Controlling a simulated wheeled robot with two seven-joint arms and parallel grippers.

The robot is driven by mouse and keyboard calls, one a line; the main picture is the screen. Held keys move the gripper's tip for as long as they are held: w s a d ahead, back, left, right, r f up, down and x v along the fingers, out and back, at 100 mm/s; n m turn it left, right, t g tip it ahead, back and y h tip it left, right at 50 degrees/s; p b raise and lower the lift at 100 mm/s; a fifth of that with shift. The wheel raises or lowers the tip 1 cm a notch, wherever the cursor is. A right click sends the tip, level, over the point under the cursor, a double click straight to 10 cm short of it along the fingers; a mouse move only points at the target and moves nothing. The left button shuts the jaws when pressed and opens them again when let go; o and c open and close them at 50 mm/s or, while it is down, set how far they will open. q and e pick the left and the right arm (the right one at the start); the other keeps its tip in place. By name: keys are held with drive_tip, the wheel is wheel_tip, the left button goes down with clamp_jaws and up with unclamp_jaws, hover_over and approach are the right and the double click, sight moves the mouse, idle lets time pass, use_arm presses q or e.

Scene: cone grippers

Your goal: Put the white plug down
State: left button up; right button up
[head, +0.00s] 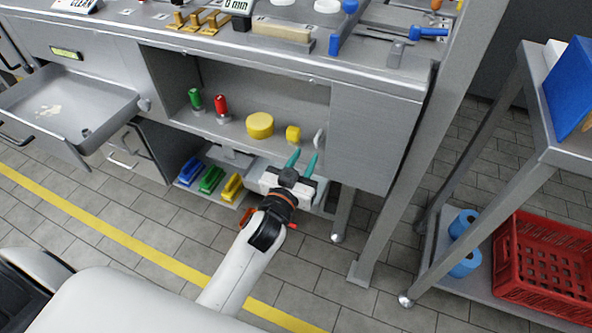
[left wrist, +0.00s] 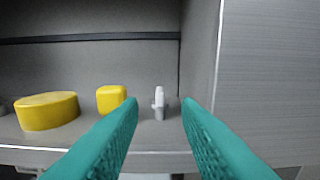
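The white plug (head: 318,139) stands upright at the right end of the open grey shelf (head: 240,132), near its right side wall. In the left wrist view the white plug (left wrist: 159,101) stands on the shelf floor, framed by the gap between the fingers and beyond their tips. My left gripper (head: 303,158) is in front of the shelf's front edge, its teal fingers pointing toward the shelf. The left wrist view shows these fingers (left wrist: 160,108) spread wide with nothing between them. My right gripper is not in view.
A yellow cube (head: 293,133) and a yellow cylinder (head: 260,125) stand left of the plug, then red (head: 221,104) and green (head: 195,99) handles. An open drawer (head: 75,110) juts out at left. A cart with a red crate (head: 545,265) stands at right.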

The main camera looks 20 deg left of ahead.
use_arm(q)
drive_tip(key=s+a+f+g, duration=0.1)
drive_tip(key=s+f+g, duration=0.4)
drive_tip(key=s, duration=0.3)
drive_tip(key=s+a+f+m+g, duration=0.1)
drive_tip(key=s+f+g, duration=0.4)
drive_tip(key=s, duration=0.3)
drive_tip(key=s+a+f+g, duration=0.1)
drive_tip(key=s+f+g, duration=0.3)
drive_tip(key=s, duration=0.5)
drive_tip(key=shift+a+f+m+g, duration=0.3)
drive_tip(key=shift+f+g, duration=0.1)
drive_tip(key=shift+f, duration=0.4)
